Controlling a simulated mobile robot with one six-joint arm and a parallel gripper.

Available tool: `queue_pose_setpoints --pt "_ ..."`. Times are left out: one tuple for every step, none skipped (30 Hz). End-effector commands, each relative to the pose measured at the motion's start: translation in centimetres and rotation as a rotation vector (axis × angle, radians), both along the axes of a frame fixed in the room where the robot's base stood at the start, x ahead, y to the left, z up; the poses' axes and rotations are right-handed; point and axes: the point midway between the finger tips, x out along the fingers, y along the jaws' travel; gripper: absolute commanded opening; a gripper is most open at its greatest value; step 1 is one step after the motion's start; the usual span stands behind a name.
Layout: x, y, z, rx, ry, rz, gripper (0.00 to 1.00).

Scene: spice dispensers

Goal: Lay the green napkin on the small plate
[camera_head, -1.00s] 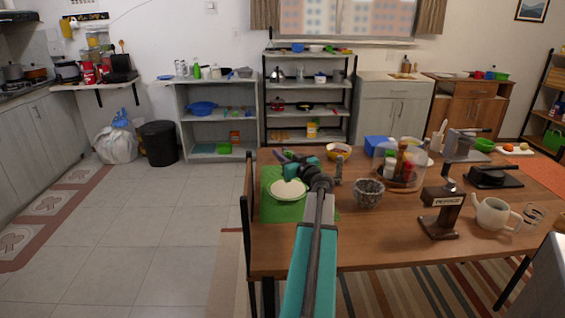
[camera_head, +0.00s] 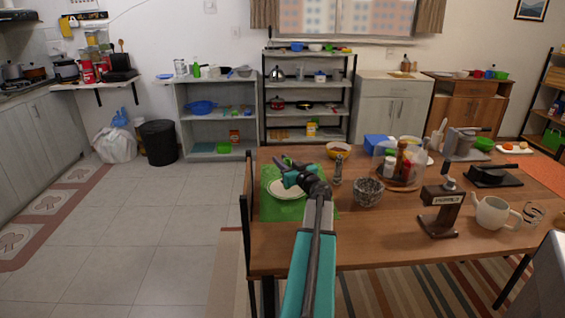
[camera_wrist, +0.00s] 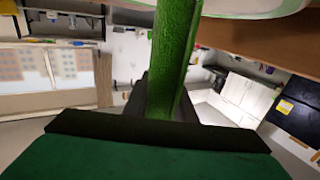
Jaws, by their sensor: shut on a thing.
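The small white plate (camera_head: 290,206) lies on a green mat (camera_head: 268,213) at the left end of the wooden table, partly hidden by my gripper. My gripper (camera_head: 288,163) is above the far side of the plate in the head view. In the wrist view its dark fingers (camera_wrist: 172,95) are shut on a green textured strip, the green napkin (camera_wrist: 173,45), which runs up out of the frame. A pale rim, seemingly the plate (camera_wrist: 235,8), shows at the top of the wrist view. The napkin cannot be made out in the head view.

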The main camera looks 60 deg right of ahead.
Motion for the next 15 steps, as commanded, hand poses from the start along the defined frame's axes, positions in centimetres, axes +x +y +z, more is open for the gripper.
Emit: queue_pose_setpoints --pt "0.00 0.01 -0.08 0.000 0.000 0.000 0.25" --pt "0.02 0.01 -0.02 0.000 0.000 0.000 0.30" --pt "0.02 0.01 -0.01 0.000 0.000 0.000 0.37" --pt "0.02 0.01 -0.01 0.000 0.000 0.000 0.42" --pt "0.03 0.01 0.00 0.000 0.000 0.000 0.42" --pt "0.02 0.02 0.00 0.000 0.000 0.000 0.42" --pt "0.02 0.02 0.00 0.000 0.000 0.000 0.42" --pt "0.04 0.03 0.00 0.000 0.000 0.000 0.42" --pt "0.04 0.03 0.00 0.000 0.000 0.000 0.42" --pt "0.04 0.03 0.00 0.000 0.000 0.000 0.42" --pt "0.04 0.03 0.00 0.000 0.000 0.000 0.42" --pt "0.04 0.04 0.01 0.000 0.000 0.001 0.42" --pt "0.05 0.03 0.02 0.000 0.000 0.001 0.42" --pt "0.05 0.03 0.03 0.000 0.000 0.001 0.42" --pt "0.05 0.03 0.07 0.000 0.000 0.001 0.42"
